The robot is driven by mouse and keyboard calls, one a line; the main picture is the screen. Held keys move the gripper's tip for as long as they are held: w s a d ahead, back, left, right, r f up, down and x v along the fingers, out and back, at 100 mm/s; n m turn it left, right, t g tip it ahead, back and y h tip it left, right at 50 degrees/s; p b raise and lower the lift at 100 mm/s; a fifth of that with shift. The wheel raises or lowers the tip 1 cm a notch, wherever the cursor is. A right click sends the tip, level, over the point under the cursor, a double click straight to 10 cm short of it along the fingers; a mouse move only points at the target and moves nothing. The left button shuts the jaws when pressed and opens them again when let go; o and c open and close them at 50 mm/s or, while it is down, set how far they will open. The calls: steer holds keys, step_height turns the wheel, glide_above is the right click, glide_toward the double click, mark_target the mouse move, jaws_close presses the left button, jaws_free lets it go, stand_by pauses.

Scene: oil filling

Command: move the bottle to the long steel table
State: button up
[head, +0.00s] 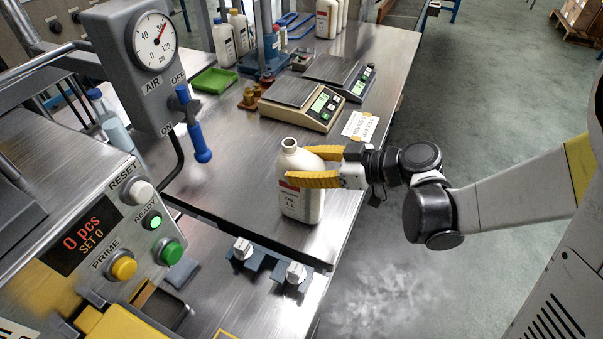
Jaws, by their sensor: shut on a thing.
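The bottle (298,203) is white with an open neck and a red-and-white label that reads oil. It is upright at the near end of the long steel table (235,168), close to its front edge. I cannot tell whether its base touches the table or hangs just above it. My gripper (296,166) reaches in from the right, with its yellow fingers shut around the bottle's upper body. The fingers hide part of the bottle's shoulder and label.
Two scales (302,104) (340,74), a green tray (214,81) and a paper card (360,126) lie farther back. Other bottles (224,45) stand behind. A control box (95,225) and gauge post (145,70) are at the left. Bare steel surrounds the bottle.

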steer(key=shift+f, duration=0.55)
steer(key=shift+f, duration=0.2)
steer(key=o, duration=1.3)
steer(key=shift+c, duration=0.2)
steer(key=shift+r, duration=0.1)
steer(key=shift+r, duration=0.1)
